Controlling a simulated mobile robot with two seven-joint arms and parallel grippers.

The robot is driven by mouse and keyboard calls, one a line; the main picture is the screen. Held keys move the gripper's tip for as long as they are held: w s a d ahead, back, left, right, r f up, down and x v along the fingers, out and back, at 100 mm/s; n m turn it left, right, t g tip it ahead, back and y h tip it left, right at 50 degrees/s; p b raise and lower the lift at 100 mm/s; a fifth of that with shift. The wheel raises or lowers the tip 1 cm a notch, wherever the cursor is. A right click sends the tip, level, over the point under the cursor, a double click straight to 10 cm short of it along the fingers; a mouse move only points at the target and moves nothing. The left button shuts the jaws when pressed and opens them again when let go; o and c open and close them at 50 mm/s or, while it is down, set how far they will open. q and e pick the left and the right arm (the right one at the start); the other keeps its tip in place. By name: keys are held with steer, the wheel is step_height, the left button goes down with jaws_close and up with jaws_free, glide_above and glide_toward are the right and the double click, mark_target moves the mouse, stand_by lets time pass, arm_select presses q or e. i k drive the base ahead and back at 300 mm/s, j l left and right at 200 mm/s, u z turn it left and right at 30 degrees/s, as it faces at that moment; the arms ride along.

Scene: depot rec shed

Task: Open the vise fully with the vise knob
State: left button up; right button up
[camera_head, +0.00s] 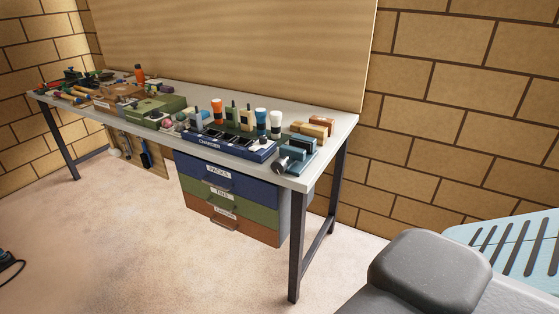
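The vise (298,157) is a small blue tool at the right front corner of the workbench. The gap between the vise jaws is too small to judge from here. The workbench (329,132) has a pale grey top and stands against the wall, some distance ahead. Neither of my grippers is in view, and nothing touches the vise or its knob.
The blue charger (225,147) with radios and torches stands left of the vise. Wooden blocks (315,127) lie behind it. A drawer unit (231,198) hangs below, beside a dark bench leg (295,246). A light-blue slatted thing (511,245) is at right. The floor in front is open.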

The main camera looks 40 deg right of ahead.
mark_target(278, 167)
steer(key=i+l, duration=0.1)
steer(key=l, duration=0.8)
steer(key=i+l, duration=0.1)
steer(key=l, duration=0.8)
steer(key=u, duration=0.05)
